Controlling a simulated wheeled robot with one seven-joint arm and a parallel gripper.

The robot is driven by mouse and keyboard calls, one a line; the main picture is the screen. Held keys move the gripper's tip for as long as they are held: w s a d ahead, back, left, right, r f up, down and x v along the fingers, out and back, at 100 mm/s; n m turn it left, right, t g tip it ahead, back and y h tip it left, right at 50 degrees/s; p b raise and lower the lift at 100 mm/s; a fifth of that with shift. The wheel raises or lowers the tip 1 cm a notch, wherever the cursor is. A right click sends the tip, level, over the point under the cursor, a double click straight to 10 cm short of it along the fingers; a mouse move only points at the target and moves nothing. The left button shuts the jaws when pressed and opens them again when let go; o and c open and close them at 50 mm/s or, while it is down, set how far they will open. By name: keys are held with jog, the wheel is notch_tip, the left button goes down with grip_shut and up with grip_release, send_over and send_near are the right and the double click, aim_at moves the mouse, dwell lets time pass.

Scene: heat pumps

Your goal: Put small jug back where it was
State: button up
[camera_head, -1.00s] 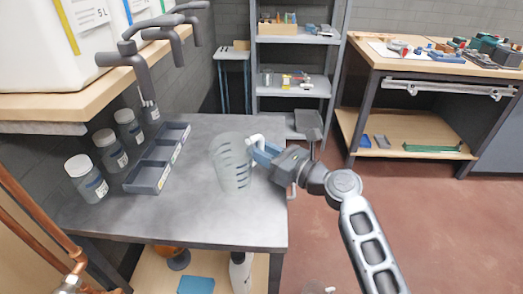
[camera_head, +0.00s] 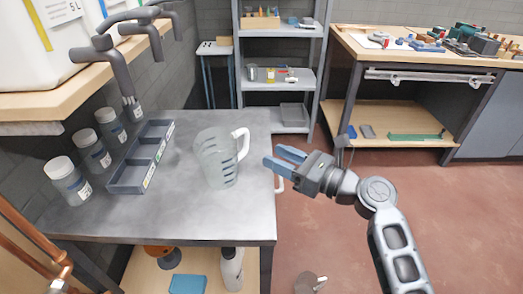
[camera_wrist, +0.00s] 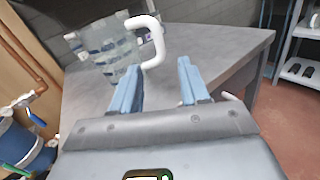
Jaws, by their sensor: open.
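A clear jug (camera_head: 216,160) with dark graduation marks and a white handle (camera_head: 242,143) stands upright on the grey table (camera_head: 200,215), near its right edge. Its handle points right, towards my gripper. The jug also shows in the wrist view (camera_wrist: 108,52), upper left, with its handle just beyond the fingers. My gripper (camera_head: 281,160) is open, with blue fingers, just right of the table edge. Nothing is between the fingers (camera_wrist: 160,70) in the wrist view. A gap separates the gripper from the handle.
A grey divided tray (camera_head: 130,178) and several lidded bottles (camera_head: 90,150) line the table's left side. Grey taps (camera_head: 117,70) hang above them from a wooden shelf. The table's front middle is clear. A shelf unit (camera_head: 280,85) and a workbench (camera_head: 410,60) stand behind.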

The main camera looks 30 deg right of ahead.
jog(key=shift+v, duration=1.4)
jog(key=shift+a, duration=0.1)
jog(key=shift+c, duration=0.2)
dwell(0.4)
